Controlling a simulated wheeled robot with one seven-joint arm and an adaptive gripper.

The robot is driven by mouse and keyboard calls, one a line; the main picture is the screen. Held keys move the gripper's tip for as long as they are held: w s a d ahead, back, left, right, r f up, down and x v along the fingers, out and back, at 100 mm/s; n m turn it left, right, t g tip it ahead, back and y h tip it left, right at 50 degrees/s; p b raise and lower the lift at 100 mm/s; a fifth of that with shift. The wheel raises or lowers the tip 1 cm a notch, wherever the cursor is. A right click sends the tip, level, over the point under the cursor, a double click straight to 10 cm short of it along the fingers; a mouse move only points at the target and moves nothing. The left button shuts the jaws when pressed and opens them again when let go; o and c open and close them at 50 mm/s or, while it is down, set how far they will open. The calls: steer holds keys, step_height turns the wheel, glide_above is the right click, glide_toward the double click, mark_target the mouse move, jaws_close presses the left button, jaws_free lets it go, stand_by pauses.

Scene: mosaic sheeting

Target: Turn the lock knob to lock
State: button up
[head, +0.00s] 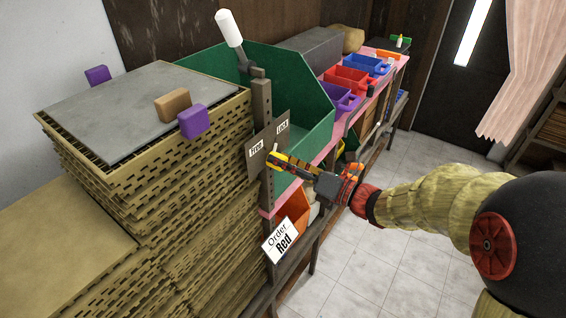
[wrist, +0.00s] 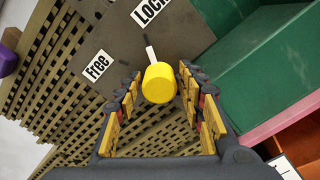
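The yellow lock knob (wrist: 158,84) with a white pointer (wrist: 150,54) sits on a dark plate (wrist: 118,40). The plate carries a "Free" label (wrist: 97,65) and a "Lock" label (wrist: 150,10). In the wrist view the pointer points up, nearer the Lock label than the Free one. My gripper (wrist: 160,85) is open, with one finger on each side of the knob. A narrow gap seems to remain, but contact is hard to judge. In the head view my gripper (head: 285,162) is in front of the plate (head: 262,150) and partly covers it.
A post with a white-handled lever (head: 230,30) stands behind the plate. Stacked slatted trays (head: 150,170) are on the left. A green bin (head: 300,85) is behind, with coloured bins (head: 350,80) beyond. An "Order Red" sign (head: 281,241) hangs below. Tiled floor (head: 400,265) is clear.

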steer(key=shift+o, duration=1)
steer(key=v, duration=1.2)
